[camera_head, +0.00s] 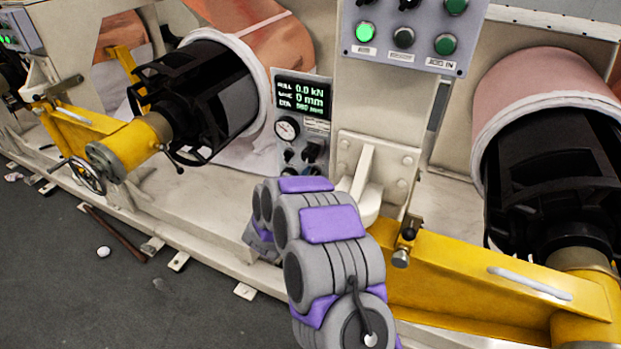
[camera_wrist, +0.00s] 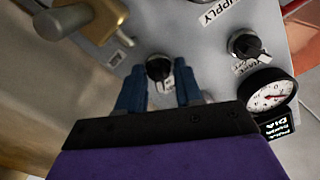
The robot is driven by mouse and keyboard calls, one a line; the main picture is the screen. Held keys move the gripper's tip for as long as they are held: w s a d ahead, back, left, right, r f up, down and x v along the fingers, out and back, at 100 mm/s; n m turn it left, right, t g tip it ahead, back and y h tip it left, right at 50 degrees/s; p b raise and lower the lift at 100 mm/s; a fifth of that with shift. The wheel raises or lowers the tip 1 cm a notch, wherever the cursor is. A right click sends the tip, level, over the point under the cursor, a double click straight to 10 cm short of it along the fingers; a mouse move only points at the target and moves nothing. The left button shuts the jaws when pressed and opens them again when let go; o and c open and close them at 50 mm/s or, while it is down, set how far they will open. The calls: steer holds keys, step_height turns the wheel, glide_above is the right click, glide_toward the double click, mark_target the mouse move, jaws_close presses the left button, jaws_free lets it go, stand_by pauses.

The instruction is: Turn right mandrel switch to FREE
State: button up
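In the wrist view a black rotary switch (camera_wrist: 158,67) sits on the grey panel between and just beyond my gripper's blue fingertips (camera_wrist: 158,80). The fingers are spread apart, one on each side of the switch; I cannot tell whether they touch it. The label beside it is too small and partly covered to read. A second black switch (camera_wrist: 245,44) with a white pointer is to the right, apart from the gripper. In the head view the right-hand switch (camera_head: 313,150) shows on the small panel below the display; my grey and purple arm is in front, and its gripper cannot be made out.
A pressure gauge (camera_wrist: 268,94) stands close to the right of the fingers, above a lit display (camera_wrist: 277,128). A brass handle (camera_wrist: 95,18) projects at upper left. In the head view, yellow arms (camera_head: 450,275) and black mandrels (camera_head: 550,165) flank the panel.

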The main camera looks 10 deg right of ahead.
steer(key=p+v, duration=0.3)
steer(key=v, duration=1.4)
steer(key=shift+a, duration=0.15)
